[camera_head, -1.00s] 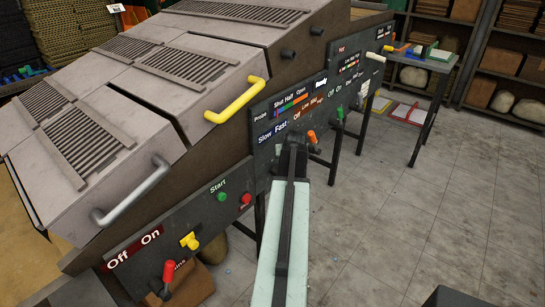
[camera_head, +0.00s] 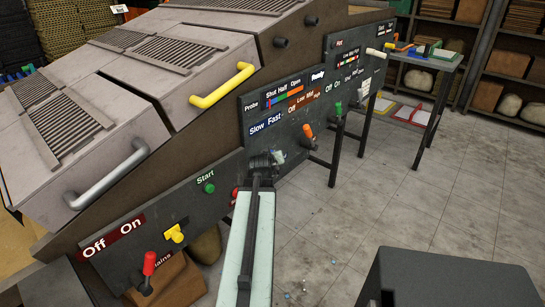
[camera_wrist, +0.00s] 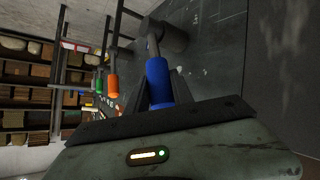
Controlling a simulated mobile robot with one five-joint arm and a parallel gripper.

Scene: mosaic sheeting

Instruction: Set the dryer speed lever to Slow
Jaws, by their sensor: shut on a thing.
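The speed lever with a blue handle (camera_wrist: 157,75) shows in the wrist view, on a grey pivot against the dark panel. My gripper (camera_wrist: 160,97) is shut around the blue handle, a finger on each side. In the head view my gripper (camera_head: 263,163) is at the dark control panel (camera_head: 300,130), below the "Slow Fast" label (camera_head: 265,122). There my gripper and arm mostly hide the lever, so its exact setting cannot be told.
An orange lever (camera_head: 307,131) and a green lever (camera_head: 338,108) stand to the right on the panel. A green Start button (camera_head: 208,188), yellow lever (camera_head: 175,234) and red lever (camera_head: 149,264) are at lower left. A dark box (camera_head: 450,280) fills the lower right. Open floor lies between.

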